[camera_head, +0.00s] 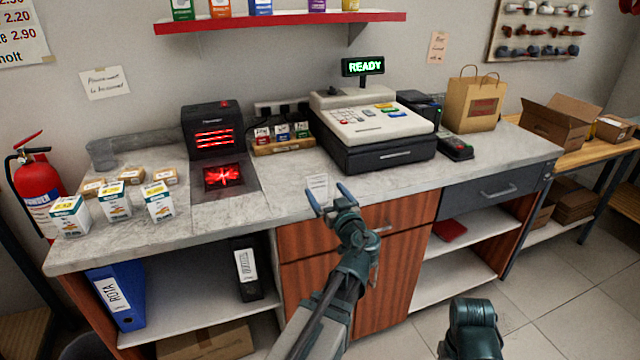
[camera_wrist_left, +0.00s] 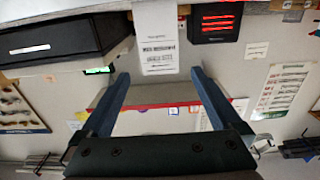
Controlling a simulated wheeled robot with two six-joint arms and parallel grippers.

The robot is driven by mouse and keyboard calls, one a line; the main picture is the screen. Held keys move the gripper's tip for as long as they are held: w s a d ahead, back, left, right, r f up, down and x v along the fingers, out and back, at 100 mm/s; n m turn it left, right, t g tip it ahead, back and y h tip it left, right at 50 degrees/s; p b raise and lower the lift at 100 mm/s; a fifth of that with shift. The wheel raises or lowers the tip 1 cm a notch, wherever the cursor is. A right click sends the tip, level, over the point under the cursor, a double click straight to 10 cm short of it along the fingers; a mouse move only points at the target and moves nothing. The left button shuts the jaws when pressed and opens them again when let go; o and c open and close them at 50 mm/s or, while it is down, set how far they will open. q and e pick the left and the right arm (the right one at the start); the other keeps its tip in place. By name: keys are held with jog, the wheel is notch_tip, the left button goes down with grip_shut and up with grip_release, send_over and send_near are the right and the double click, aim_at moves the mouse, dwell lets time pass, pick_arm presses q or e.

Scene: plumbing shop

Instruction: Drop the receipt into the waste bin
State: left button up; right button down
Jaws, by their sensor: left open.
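The receipt (camera_head: 317,184) is a small white printed slip at the counter's front edge, in front of the cash register. My left gripper (camera_head: 330,198) is open and empty in front of the counter, with its fingertips close to the receipt's lower end. In the left wrist view the receipt (camera_wrist_left: 157,40) lines up with the gap between the open fingers (camera_wrist_left: 160,76); I cannot tell whether they touch it. A dark round rim (camera_head: 84,348), perhaps the waste bin, is partly cut off at the lower left. Part of my right arm shows at the lower right; its gripper does not.
The cash register (camera_head: 372,125) and the red-lit scanner (camera_head: 222,178) stand behind the receipt. White boxes (camera_head: 115,202) stand at the counter's left end. A blue binder (camera_head: 117,295) is on the shelf below. A fire extinguisher (camera_head: 40,190) is at the far left.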

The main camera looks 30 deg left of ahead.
pick_arm(q)
jog(key=shift+v, duration=1.3)
